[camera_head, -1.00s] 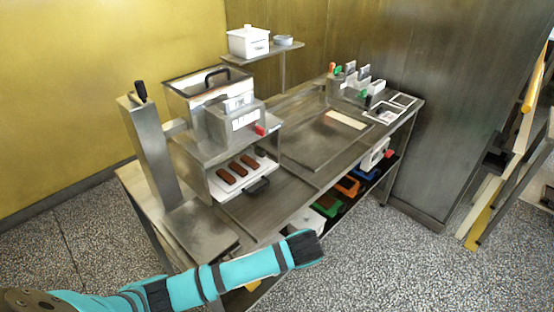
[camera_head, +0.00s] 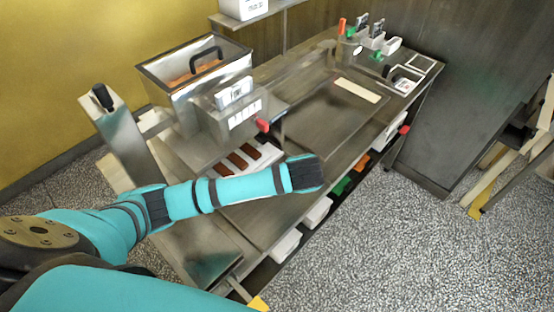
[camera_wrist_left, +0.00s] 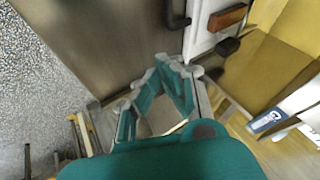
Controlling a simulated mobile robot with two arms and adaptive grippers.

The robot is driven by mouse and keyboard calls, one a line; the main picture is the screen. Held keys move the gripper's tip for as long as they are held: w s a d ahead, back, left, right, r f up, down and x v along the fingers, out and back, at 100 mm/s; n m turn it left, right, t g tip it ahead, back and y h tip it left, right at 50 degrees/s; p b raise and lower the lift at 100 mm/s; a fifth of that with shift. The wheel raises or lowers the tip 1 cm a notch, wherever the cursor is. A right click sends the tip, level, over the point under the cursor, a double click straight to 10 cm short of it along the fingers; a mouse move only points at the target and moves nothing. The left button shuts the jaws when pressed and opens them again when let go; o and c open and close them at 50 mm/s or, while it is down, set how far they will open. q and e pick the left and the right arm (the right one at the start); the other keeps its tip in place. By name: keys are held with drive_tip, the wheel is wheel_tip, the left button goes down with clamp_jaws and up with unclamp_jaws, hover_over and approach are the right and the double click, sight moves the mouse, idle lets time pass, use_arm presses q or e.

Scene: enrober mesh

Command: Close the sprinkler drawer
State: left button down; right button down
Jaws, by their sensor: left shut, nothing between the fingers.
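The sprinkler drawer appears to be the white tray (camera_head: 262,155) with brown bars, sticking out from under the steel machine (camera_head: 232,125). In the left wrist view its white edge (camera_wrist_left: 199,32), a brown bar (camera_wrist_left: 227,16) and a black handle (camera_wrist_left: 177,14) show at the top. My left arm crosses in front of the tray in the head view and hides its front and handle; the fingers are hidden there. In the left wrist view my left gripper (camera_wrist_left: 178,66) is shut and empty, close to the tray's edge and handle. I cannot tell whether it touches. My right gripper is not visible.
The steel worktop (camera_head: 325,125) is mostly clear right of the machine. A hopper (camera_head: 195,72) stands behind it, and a lever post (camera_head: 122,140) stands at left. White bins (camera_head: 285,245) sit below the worktop. Open speckled floor (camera_head: 380,240) lies in front.

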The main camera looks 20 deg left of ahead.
sight(268, 157)
use_arm(q)
drive_tip(key=x, duration=0.6)
drive_tip(key=shift+w+a+f+p, duration=0.1)
drive_tip(key=shift+w+a+p, duration=0.2)
drive_tip(key=shift+p, duration=0.1)
drive_tip(key=shift+w+a+p, duration=0.25)
drive_tip(key=shift+a+p, duration=0.1)
drive_tip(key=shift+a, duration=0.2)
drive_tip(key=shift+w+a+p, duration=0.25)
drive_tip(key=shift+a+p, duration=0.05)
drive_tip(key=shift+a, duration=0.9)
drive_tip(key=shift+w+f, duration=0.1)
drive_tip(key=shift+w, duration=0.05)
drive_tip(key=a, duration=0.1)
drive_tip(key=w+a, duration=0.1)
drive_tip(key=a, duration=0.1)
drive_tip(key=shift+p, duration=0.3)
drive_tip(key=shift+w+a, duration=0.15)
drive_tip(key=shift+a, duration=0.3)
drive_tip(key=shift+d, duration=0.15)
